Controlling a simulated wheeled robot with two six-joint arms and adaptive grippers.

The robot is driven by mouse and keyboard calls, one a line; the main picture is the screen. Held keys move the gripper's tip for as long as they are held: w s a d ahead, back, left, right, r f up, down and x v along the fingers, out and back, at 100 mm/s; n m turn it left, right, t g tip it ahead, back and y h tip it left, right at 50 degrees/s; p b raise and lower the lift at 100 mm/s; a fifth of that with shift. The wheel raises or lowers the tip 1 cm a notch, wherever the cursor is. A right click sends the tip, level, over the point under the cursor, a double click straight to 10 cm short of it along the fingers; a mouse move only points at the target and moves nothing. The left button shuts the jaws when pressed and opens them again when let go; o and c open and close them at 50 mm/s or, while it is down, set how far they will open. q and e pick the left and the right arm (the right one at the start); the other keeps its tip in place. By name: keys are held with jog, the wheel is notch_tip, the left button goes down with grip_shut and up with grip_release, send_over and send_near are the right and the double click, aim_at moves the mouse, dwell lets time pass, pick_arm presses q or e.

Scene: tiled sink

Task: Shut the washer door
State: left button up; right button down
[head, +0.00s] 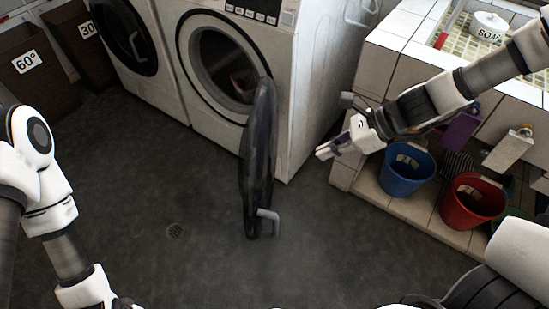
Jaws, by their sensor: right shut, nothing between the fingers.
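The washer (285,65) stands at the upper middle of the head view. Its dark round door (258,150) is swung wide open and shows nearly edge-on, with a grey handle (268,215) at its lower end. The drum opening is uncovered and something reddish lies inside. My right gripper (325,151) is shut and empty, to the right of the door and apart from it, in front of the tiled counter. My left arm (60,220) comes in at the left edge; its gripper is below the picture.
A second machine (125,35) with a closed door stands at the left. Dark hampers (28,75) stand beyond it. At the right are a tiled ledge, a blue bucket (407,172), a red bucket (472,200) and a soap jar (487,27). The floor (180,265) is clear.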

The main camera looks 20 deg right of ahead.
jog(key=a+f+b, duration=0.3)
jog(key=f+b, duration=0.1)
jog(key=b, duration=0.5)
send_near(267, 171)
jog(key=shift+s+a+x, duration=0.1)
jog(key=shift+a+x, duration=0.05)
jog(key=shift+x, duration=1.25)
jog(key=shift+s+a+x, duration=0.1)
jog(key=shift+s+x, duration=0.05)
jog(key=shift+x, duration=1.25)
jog(key=shift+r, duration=0.15)
